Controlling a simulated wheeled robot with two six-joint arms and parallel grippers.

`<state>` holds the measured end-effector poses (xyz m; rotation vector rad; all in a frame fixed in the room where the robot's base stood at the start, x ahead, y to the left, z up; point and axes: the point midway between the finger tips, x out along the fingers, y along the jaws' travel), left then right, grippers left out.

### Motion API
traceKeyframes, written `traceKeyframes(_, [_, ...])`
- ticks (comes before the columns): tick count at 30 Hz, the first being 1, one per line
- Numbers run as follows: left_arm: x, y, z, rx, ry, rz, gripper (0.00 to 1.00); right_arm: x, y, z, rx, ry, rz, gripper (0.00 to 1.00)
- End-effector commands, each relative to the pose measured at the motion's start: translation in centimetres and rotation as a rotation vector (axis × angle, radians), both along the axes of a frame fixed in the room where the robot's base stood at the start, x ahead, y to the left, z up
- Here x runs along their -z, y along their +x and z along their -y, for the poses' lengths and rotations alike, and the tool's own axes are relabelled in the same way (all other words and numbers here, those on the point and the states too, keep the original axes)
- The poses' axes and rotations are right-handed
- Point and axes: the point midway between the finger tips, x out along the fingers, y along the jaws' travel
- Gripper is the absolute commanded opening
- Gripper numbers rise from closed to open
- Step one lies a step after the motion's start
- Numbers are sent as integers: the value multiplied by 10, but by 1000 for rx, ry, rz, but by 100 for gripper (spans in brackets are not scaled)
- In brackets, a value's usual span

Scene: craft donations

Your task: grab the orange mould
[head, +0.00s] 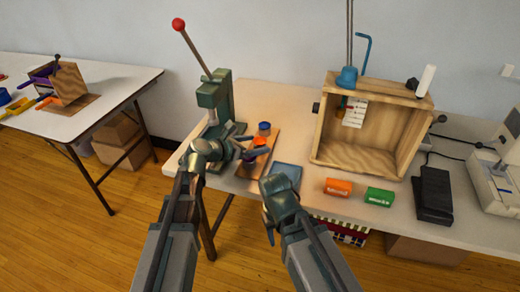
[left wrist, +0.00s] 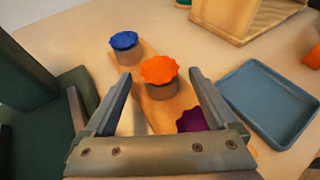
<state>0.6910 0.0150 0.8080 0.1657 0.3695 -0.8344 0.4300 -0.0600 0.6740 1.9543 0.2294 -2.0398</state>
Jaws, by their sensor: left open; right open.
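The orange mould (left wrist: 158,70) has a scalloped orange top on a grey-brown round base. It stands upright on a wooden board (left wrist: 150,108), between a blue-topped mould (left wrist: 124,42) and a purple-topped one (left wrist: 193,120). In the head view the orange mould (head: 260,142) is partly hidden by my left gripper (head: 251,146). My left gripper is open and empty, its fingers pointing towards the orange mould with one on either side of it in the wrist view; I cannot tell whether they touch it. My right gripper (head: 269,230) is open and empty near the table's front edge.
A green press (head: 214,100) stands just left of the board. A blue tray (head: 288,170) lies right of it. Farther right are a wooden box (head: 362,160), orange (head: 338,187) and green (head: 379,197) packs, and a black case (head: 433,195).

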Motion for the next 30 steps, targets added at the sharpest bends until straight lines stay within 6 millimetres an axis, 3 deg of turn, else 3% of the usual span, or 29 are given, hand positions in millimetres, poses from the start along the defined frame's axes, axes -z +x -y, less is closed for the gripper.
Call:
traceKeyframes(8, [3, 5, 6, -1, 0, 0, 92, 3, 0, 0, 0, 0, 0, 50])
traceKeyframes(23, [3, 5, 5, -1, 0, 0, 3, 3, 0, 0, 0, 0, 0, 50])
traceKeyframes(30, [3, 5, 5, -1, 0, 1, 0, 3, 0, 0, 0, 0, 0, 50])
